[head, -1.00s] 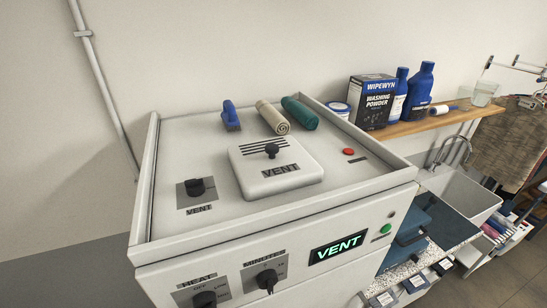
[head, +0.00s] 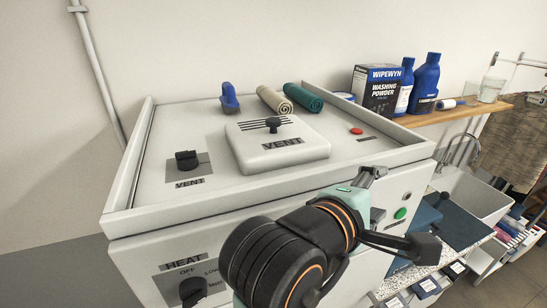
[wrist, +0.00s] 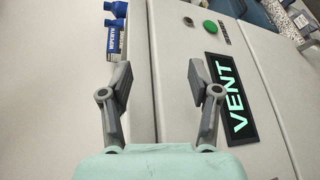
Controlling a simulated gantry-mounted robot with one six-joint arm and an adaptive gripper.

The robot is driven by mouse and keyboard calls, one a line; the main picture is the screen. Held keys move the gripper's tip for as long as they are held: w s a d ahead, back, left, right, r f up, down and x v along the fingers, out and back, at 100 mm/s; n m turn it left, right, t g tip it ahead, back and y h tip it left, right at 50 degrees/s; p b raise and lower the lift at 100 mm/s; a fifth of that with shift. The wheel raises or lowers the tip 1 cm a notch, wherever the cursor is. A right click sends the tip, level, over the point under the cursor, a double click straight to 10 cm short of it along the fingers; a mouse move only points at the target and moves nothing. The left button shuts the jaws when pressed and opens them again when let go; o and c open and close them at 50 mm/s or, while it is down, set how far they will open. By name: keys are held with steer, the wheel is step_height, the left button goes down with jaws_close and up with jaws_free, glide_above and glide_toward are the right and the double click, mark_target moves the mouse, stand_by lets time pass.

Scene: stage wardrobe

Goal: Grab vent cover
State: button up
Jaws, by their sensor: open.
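The vent cover (head: 275,148) is a white, rounded square plate on top of the white machine (head: 165,222). It has a dark knob (head: 273,125) in its middle, dark slots behind the knob and a VENT label on its front edge. My gripper (head: 405,205) is in front of the machine's front panel, right of and lower than the vent cover, apart from it. In the wrist view my gripper (wrist: 160,85) has its two fingers spread and empty, with the machine's panel and lit VENT display (wrist: 231,97) beyond. The vent cover is not in clear sight there.
A raised rim edges the top.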

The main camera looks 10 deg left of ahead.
steer(key=w+a+r+n+p, duration=0.2)
steer(key=a+r+n+p, duration=0.15)
steer(key=r, duration=0.35)
steer(key=n+y+p, duration=0.6)
steer(key=n+p, duration=0.1)
steer(key=n, duration=0.9)
glide_toward(273, 120)
steer(key=shift+w+a+f+m, duration=0.15)
steer(key=shift+w+f, duration=0.1)
steer(key=shift+w, duration=0.35)
steer(key=shift+w+a+f+m, duration=0.1)
steer(key=shift+w+f, duration=0.15)
steer(key=shift+w, duration=0.4)
steer(key=shift+d+p+x, duration=0.2)
steer(key=shift+p+x, duration=0.4)
steer(key=shift+x, duration=1.4)
steer(key=shift+d+p+x, duration=0.2)
steer(key=shift+p+x, duration=0.4)
steer(key=shift+x, duration=1.4)
steer(key=shift+s, duration=0.1)
jaws_close()
